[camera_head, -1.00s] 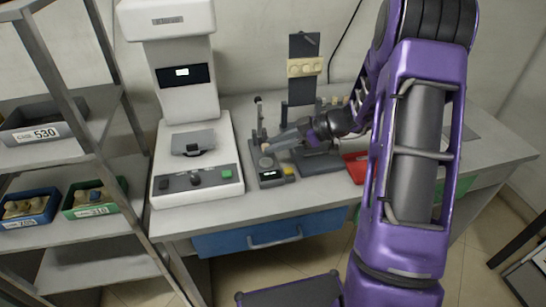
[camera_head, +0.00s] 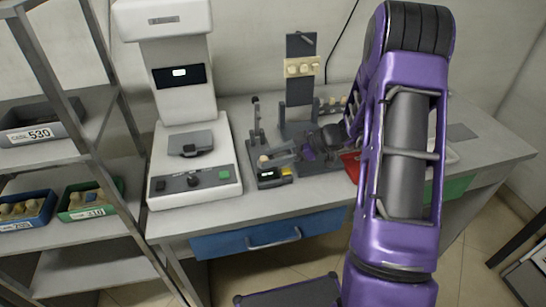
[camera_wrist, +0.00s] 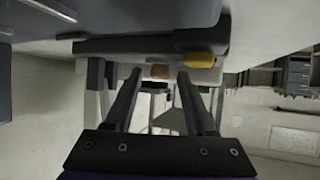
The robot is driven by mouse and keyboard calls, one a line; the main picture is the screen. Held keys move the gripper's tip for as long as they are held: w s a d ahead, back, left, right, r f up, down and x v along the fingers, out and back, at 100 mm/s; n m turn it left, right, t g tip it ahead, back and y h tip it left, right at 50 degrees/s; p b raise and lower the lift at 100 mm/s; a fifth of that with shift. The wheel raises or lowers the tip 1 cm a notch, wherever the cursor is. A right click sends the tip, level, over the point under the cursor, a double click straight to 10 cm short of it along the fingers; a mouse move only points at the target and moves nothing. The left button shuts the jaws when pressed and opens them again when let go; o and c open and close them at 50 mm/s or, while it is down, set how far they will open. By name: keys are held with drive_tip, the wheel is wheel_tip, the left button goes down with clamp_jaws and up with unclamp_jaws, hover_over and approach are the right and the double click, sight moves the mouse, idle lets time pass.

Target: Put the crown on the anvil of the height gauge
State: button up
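The height gauge (camera_head: 270,179) stands on the bench right of the big white machine. It has a dark base, a small lit display, a yellow button and an upright post. The small cream crown (camera_head: 263,160) appears on the gauge's anvil. My gripper (camera_head: 279,158) is just right of it, low, with its fingers pointing left at the crown. The fingers are apart and look empty. The crown's exact seat on the anvil is too small to tell.
The white machine (camera_head: 190,150) stands close on the left. A dark stand (camera_head: 300,90) holding several cream pieces is behind my gripper. A red tray (camera_head: 351,166) lies to the right. A shelf with bins (camera_head: 90,200) is at far left.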

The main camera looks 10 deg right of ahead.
idle(0.3)
drive_tip(key=shift+r+p, duration=0.2)
drive_tip(key=shift+p, duration=0.1)
drive_tip(key=v, duration=1.2)
